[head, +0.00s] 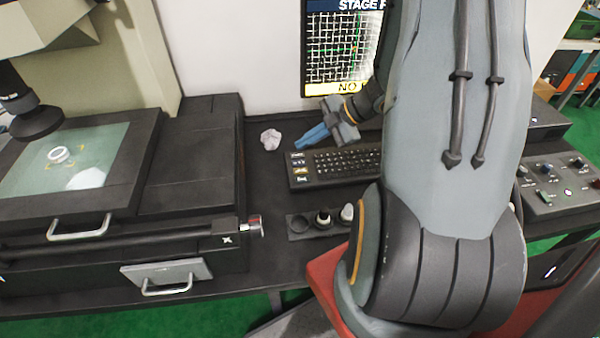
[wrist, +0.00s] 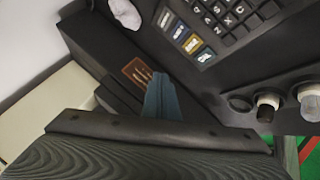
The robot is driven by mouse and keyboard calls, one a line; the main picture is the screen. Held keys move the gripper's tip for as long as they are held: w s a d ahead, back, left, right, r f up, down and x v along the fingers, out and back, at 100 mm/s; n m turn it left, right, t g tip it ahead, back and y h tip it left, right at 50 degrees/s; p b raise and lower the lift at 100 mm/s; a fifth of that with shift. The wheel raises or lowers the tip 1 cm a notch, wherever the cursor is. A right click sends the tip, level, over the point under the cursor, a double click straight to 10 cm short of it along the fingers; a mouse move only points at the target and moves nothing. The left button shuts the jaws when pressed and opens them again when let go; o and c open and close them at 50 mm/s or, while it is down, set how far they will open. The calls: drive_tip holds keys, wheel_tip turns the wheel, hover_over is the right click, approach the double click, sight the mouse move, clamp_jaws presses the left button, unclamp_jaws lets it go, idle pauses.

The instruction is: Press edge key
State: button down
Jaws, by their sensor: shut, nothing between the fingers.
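The black keyboard (head: 345,168) lies on the dark bench, with a column of larger labelled keys (head: 299,167) at its left end. In the wrist view these keys (wrist: 186,38) show several pale labels and one orange key (wrist: 193,44). The labels are too small to read, so I cannot tell which is the edge key. My gripper (head: 299,145) has blue fingers, shut and empty, near the keyboard's back left corner. In the wrist view its fingertips (wrist: 162,78) appear apart from the labelled keys. My arm hides the keyboard's right part.
A crumpled pale wad (head: 270,139) lies left of the gripper. A holder with round sockets (head: 300,224) stands in front of the keyboard. A microscope stage (head: 75,160) bearing a ring (head: 59,155) is at left. A screen (head: 343,50) is behind; a control panel (head: 560,187) is at right.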

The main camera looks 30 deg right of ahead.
drive_tip(key=b, duration=0.4)
hover_over(305, 171)
wheel_tip(305, 171, down, 4)
drive_tip(key=shift+w+f, duration=0.1)
drive_tip(key=shift+f, duration=0.1)
drive_tip(key=shift+f+b, duration=1.05)
drive_tip(key=shift+f, duration=0.4)
drive_tip(key=shift+f, duration=0.2)
idle(0.4)
drive_tip(key=shift+f, duration=0.2)
drive_tip(key=shift+f, duration=0.35)
idle(0.6)
idle(0.4)
drive_tip(key=shift+r+p, duration=0.8)
drive_tip(key=shift+p, duration=0.2)
wheel_tip(305, 171, up, 5)
drive_tip(key=p, duration=0.5)
